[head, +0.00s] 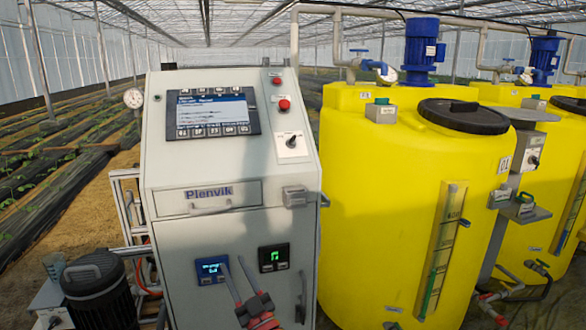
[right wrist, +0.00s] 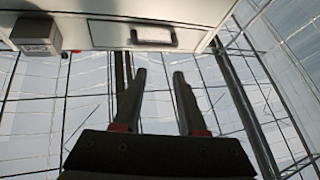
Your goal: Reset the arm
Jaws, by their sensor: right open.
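My right gripper (head: 233,262) is low in the head view, in front of the lower door of the grey control cabinet (head: 260,235). Its two dark fingers with red parts point up toward the cabinet's small displays. In the right wrist view the fingers of my right gripper (right wrist: 159,76) stand apart with nothing between them. A panel with a handle (right wrist: 153,37) and a grey box (right wrist: 37,35) show beyond the fingertips there. I cannot tell the exact gap to the cabinet. My left gripper is not in view.
The cabinet carries a screen (head: 212,113), red buttons (head: 284,104), a blue display (head: 211,270) and a green display (head: 273,257). A yellow tank (head: 385,200) stands close on the right. A black ribbed canister (head: 98,290) is at lower left. Plant rows lie beyond.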

